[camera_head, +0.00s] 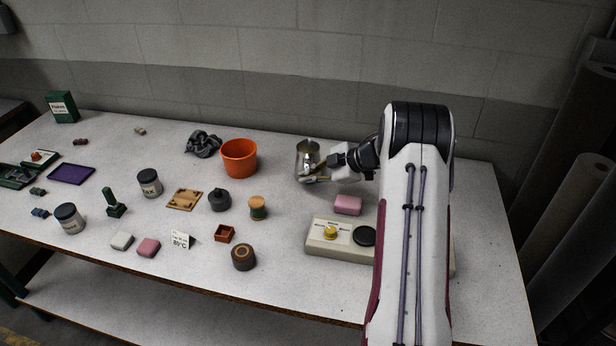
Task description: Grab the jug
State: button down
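The jug (305,153) is a shiny metal vessel standing upright toward the back of the table, right of the orange bucket. My arm reaches over the table from the front right. My gripper (318,172) is at the jug's right side and lower front, and overlaps it in this view. I cannot tell whether the fingers touch the jug or have closed on it. Part of the jug's lower right side is hidden behind the gripper.
An orange bucket (239,158) stands left of the jug. A pink block (348,204) and a beige device (328,248) with a yellow knob and black disc lie nearer the front. Several jars, blocks and small items cover the left half. A block wall stands behind the table.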

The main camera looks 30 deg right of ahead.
jog(key=shift+r, duration=4.75)
jog(key=shift+r, duration=0.15)
